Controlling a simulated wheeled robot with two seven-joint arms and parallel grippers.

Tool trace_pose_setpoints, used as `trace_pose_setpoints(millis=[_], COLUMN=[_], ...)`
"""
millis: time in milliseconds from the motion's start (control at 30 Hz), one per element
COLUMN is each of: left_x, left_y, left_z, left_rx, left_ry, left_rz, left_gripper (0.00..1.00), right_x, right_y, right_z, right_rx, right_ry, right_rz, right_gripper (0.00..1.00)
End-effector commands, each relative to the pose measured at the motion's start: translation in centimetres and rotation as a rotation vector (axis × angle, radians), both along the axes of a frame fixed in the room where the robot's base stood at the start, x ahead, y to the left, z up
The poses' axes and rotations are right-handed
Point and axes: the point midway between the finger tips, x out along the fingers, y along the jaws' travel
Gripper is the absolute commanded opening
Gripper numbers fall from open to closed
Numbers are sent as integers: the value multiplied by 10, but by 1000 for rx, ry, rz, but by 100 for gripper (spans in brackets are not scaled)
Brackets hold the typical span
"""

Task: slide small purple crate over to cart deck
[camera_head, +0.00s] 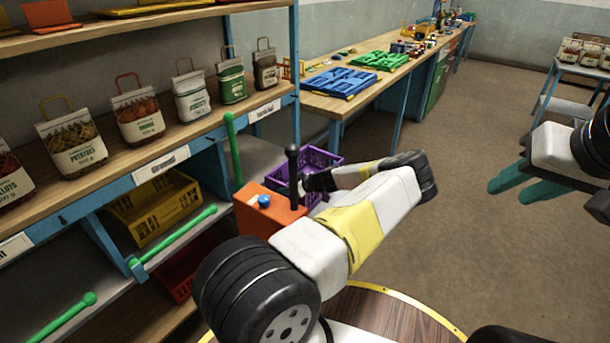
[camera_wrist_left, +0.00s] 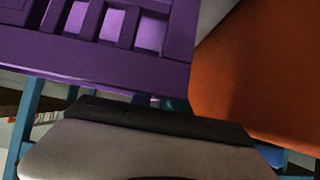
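The small purple crate (camera_head: 318,160) stands behind the orange box in the head view, partly hidden by my left arm. Its slatted purple side (camera_wrist_left: 120,60) fills the upper left of the left wrist view. My left gripper (camera_head: 306,184) is at the crate's near side; whether it touches is unclear, and its fingers are too small and dark to judge. An orange box (camera_head: 262,212) with a blue knob and a dark upright post stands beside the crate. I cannot clearly make out a cart deck. My right gripper (camera_head: 515,188), with teal fingers spread, is empty at the right.
A shelf at left holds several labelled bags (camera_head: 138,118) above a yellow crate (camera_head: 152,207) and a red crate (camera_head: 188,268). Green rails (camera_head: 180,236) edge the lower shelf. A wooden bench (camera_head: 335,103) carries blue and green trays. The floor at right (camera_head: 470,250) is clear.

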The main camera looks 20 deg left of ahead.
Motion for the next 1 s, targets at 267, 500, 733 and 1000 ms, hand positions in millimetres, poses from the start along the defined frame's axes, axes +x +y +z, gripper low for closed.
trace_pose_setpoints(millis=[267,500,733,1000], left_x=[0,-1,-9,-14], left_y=[0,-11,-44,-62], left_z=[1,9,31,44], left_rx=[1,1,1,1], left_ry=[0,-2,-1,0], left_rz=[0,-1,-2,0], left_gripper=[36,36,36,36], right_x=[0,0,0,0], right_y=[0,0,0,0], right_z=[0,0,0,0], right_rx=[0,0,0,0], right_ry=[0,0,0,0], right_rz=[0,0,0,0], right_gripper=[36,36,36,36])
